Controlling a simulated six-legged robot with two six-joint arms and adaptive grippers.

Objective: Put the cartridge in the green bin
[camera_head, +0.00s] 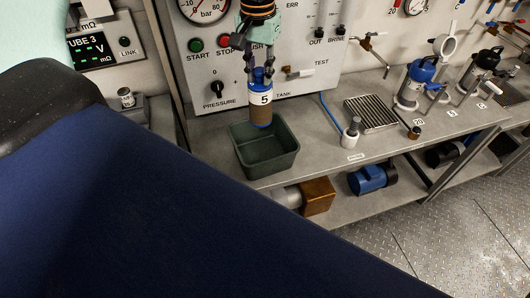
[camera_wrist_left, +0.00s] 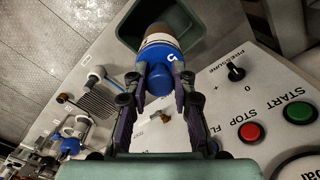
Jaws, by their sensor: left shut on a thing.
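The cartridge (camera_head: 261,100) is a blue and brown cylinder with a white band marked 5. It hangs upright in my left gripper (camera_head: 258,68), which is shut on its blue top end. The green bin (camera_head: 266,165) stands open on the bench just below the cartridge, and the cartridge's lower end is over the bin's back part. In the left wrist view the cartridge (camera_wrist_left: 158,58) sits between the fingers of the gripper (camera_wrist_left: 156,85), with the bin (camera_wrist_left: 190,18) beyond it. My right gripper is out of view.
A panel with a gauge (camera_head: 204,8), buttons and a pressure knob (camera_head: 217,89) stands close behind the bin. To the right on the bench are a small white fitting (camera_head: 350,132), a drain grate (camera_head: 371,113) and blue-topped housings (camera_head: 418,80). A lower shelf holds a blue canister (camera_head: 368,179).

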